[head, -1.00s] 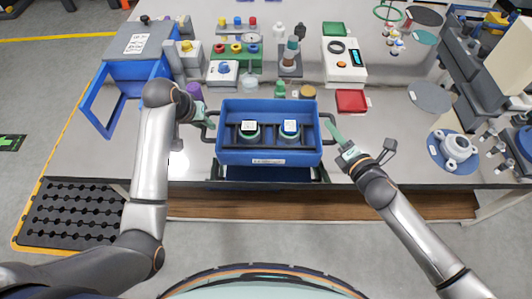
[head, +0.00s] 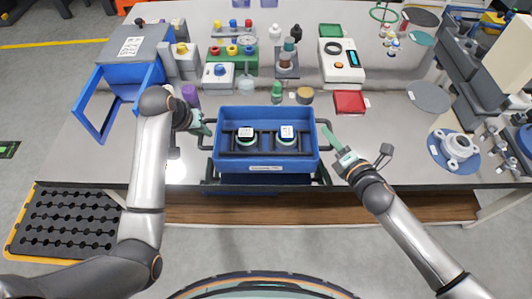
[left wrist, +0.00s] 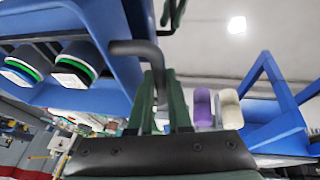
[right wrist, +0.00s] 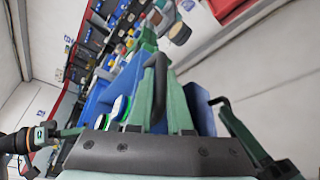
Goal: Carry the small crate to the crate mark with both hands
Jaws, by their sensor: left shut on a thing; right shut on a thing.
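The small crate (head: 265,167) is blue, with a dark handle at each end and a pale label on its front. It holds two dark round parts with green rings and white tops (head: 246,134) (head: 287,134). My left gripper (head: 208,124) is shut on the left handle, which shows between its fingers in the left wrist view (left wrist: 148,55). My right gripper (head: 328,138) is shut on the right handle, seen in the right wrist view (right wrist: 155,80). The crate looks level near the table's front edge; its height above the table is unclear. I cannot make out the crate mark.
A green bottle (head: 277,92) and a tan round piece (head: 305,95) stand just behind the crate. A red tray (head: 349,102) lies behind to the right, and a purple cylinder (head: 190,95) behind to the left. An open blue frame (head: 96,115) stands farther left. Table right of my right gripper is partly clear.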

